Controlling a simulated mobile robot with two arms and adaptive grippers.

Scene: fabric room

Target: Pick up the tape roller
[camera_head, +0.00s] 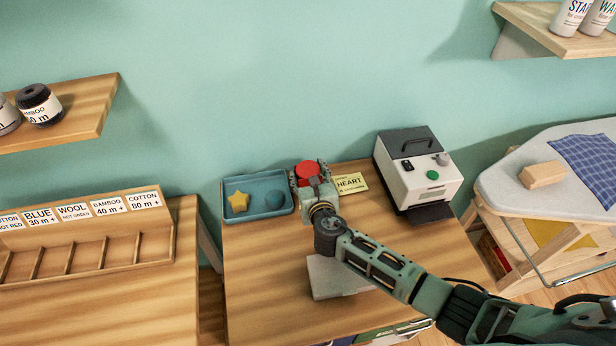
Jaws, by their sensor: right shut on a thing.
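My right gripper (308,176) is over the back of the middle wooden table, between a blue tray and a yellow card. Its fingers are shut on a red rounded thing (306,169), which shows between them. This may be the tape roller, but the gripper hides much of it and I cannot tell its full shape. Whether it touches the table is also unclear. No other tape roller is recognisable. My left gripper is not in view.
The blue tray (230,218) holds a yellow star (238,202) and a blue round piece (274,201). The "HEART" card (350,183) and a white machine (426,179) stand to the right. A pale block (325,280) lies under my arm. The table's left front is clear.

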